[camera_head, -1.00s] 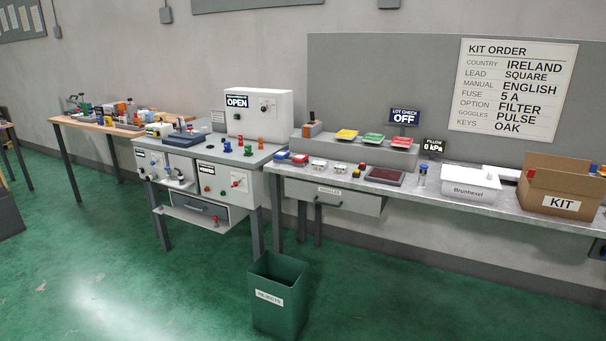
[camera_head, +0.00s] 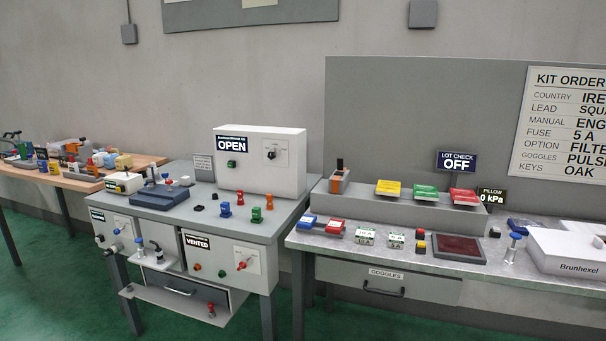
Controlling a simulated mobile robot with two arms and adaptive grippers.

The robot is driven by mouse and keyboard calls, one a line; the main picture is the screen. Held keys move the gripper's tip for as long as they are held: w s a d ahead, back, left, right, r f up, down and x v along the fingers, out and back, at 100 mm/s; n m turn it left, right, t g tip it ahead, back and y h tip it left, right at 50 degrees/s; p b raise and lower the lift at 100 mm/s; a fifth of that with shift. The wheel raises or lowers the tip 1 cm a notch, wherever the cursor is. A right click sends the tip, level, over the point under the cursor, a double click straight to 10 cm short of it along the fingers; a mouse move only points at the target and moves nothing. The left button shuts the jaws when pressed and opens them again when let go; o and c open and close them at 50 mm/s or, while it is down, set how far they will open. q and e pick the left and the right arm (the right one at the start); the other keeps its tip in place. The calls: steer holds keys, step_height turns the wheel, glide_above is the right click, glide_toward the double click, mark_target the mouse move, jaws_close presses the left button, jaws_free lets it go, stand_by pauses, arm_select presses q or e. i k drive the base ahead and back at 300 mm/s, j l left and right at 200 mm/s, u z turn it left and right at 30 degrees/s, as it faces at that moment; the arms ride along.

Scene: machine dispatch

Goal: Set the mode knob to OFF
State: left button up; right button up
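A white control box (camera_head: 259,172) stands at the back of the grey workstation. It has a display reading OPEN (camera_head: 231,145), a green button (camera_head: 231,163) and a black knob (camera_head: 271,154) on a small marked plate. The plate's lettering is too small to read, so I cannot tell the knob's setting. A red knob (camera_head: 243,265) sits on a marked plate on the workstation's lower front, near a VENTED label (camera_head: 197,242). Which knob is the mode knob I cannot tell. Neither of my grippers is in view.
Red, blue, orange and green pegs stand on the workstation top (camera_head: 262,226) before the box. A blue-grey device (camera_head: 160,194) is to their left. The right bench (camera_head: 340,250) carries coloured trays, small parts and a LOT CHECK OFF sign (camera_head: 457,162).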

mark_target(271, 155)
steer(key=i+j, duration=0.1)
steer(key=j, duration=0.45)
steer(key=i+j+z, duration=0.1)
steer(key=j, duration=0.45)
steer(key=i+j+u, duration=0.1)
